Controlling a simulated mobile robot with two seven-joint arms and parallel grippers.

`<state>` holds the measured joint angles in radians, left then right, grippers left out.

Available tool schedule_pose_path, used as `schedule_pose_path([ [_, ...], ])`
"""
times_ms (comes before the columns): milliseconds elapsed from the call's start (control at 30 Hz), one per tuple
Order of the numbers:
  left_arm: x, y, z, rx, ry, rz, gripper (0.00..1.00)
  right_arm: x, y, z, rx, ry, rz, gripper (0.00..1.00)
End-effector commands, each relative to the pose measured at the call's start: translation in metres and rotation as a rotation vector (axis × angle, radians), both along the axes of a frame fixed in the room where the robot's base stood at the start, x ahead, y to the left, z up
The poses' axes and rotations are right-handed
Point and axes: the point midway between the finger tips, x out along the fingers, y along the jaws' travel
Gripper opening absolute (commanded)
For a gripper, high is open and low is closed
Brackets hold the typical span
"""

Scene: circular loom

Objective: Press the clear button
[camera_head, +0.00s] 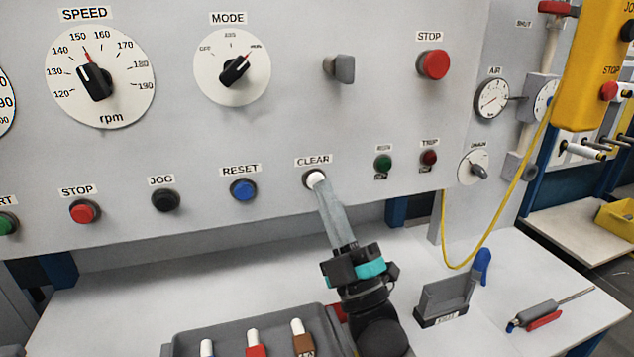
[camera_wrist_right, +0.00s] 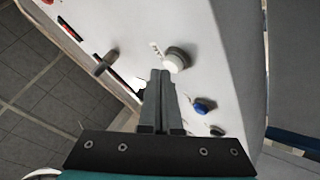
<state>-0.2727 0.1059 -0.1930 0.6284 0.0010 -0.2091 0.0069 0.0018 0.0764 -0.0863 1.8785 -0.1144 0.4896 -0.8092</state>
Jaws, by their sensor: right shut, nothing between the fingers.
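The clear button (camera_head: 314,179) is a white button in a dark ring, under the CLEAR label on the grey panel (camera_head: 280,130). It also shows in the right wrist view (camera_wrist_right: 174,62). My right gripper (camera_head: 321,188) reaches up to it from below, its fingers shut with nothing between them. In the head view the fingertips overlap the button's lower right edge. In the right wrist view the fingertips (camera_wrist_right: 160,74) end close beside the button. I cannot tell whether they touch it or whether it is pushed in. My left gripper is not in view.
The blue reset button (camera_head: 243,189) sits left of the clear button. Green (camera_head: 383,162) and red (camera_head: 429,157) lamps sit to the right. Below, a grey tray (camera_head: 185,347) with several bobbins, a grey holder (camera_head: 440,303) and a tool (camera_head: 540,313) are on the white table.

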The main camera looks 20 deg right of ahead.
Motion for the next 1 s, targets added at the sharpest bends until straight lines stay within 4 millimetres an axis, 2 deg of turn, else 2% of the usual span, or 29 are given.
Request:
schedule_pose_path([
  [1000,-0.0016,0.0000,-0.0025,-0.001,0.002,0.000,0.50,0.0095,0.0003,0.0000,-0.001,0.000,-0.001,0.00],
])
